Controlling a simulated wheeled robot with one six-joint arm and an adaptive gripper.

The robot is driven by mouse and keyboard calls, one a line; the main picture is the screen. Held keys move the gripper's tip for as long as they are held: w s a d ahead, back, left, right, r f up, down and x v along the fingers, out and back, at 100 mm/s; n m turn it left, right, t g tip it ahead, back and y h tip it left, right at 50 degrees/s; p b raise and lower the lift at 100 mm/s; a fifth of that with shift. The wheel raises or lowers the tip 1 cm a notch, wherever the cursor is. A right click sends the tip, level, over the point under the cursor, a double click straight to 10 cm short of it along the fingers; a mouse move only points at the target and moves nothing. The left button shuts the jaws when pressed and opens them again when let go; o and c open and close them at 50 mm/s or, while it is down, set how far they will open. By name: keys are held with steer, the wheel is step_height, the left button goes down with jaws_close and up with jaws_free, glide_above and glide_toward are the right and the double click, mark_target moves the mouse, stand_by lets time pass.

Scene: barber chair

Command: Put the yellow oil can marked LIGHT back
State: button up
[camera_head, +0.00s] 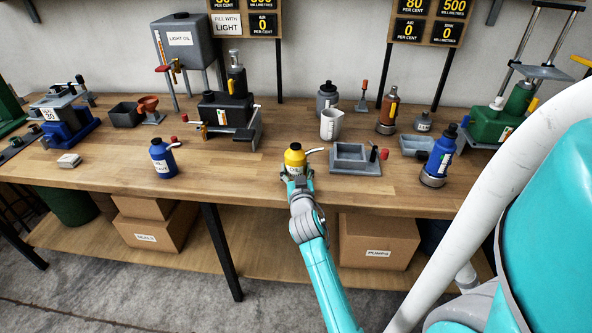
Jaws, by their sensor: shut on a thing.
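The yellow oil can (294,158) with a black cap and a pale spout pointing right stands upright near the front edge of the wooden bench (240,181). My gripper (297,175) reaches in from the front and is shut on the lower part of the can. The fingers partly hide the can's base, so I cannot tell whether it touches the bench top. The marking on the can is too small to read.
A blue oil can (162,158) stands to the left and a blue bottle (438,156) to the right. A grey tray fixture (352,168) is close on the right. A white jug (331,125) stands behind. The bench left of my gripper is clear.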

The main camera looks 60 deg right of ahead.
steer(key=shift+f, duration=0.1)
steer(key=o, duration=1.7)
steer(key=shift+s+a, duration=0.1)
steer(key=s+a+f+n+t+y, duration=0.1)
steer(key=s+a+f+n+y, duration=0.3)
steer(key=a, duration=0.7)
steer(key=s+a+f+t+y, duration=0.2)
steer(key=s+a, duration=0.3)
steer(key=a, duration=0.6)
steer(key=s+a+f+n+t+y, duration=0.1)
steer(key=s+a+f+n+y, duration=0.3)
steer(key=a, duration=0.7)
steer(key=s+a+r+n+y, duration=0.1)
steer(key=s+a+r, duration=0.1)
steer(key=s+a, duration=0.2)
steer(key=s+a+r+n+y, duration=0.1)
steer(key=s+a+y, duration=0.1)
steer(key=s, duration=0.5)
steer(key=s+a+r+y, duration=0.1)
steer(key=s+a+r, duration=0.1)
steer(key=s+a, duration=0.3)
steer(key=shift+s+a+r+n+y, duration=0.35)
steer(key=shift+s+n+y, duration=0.05)
steer(key=shift+s, duration=0.25)
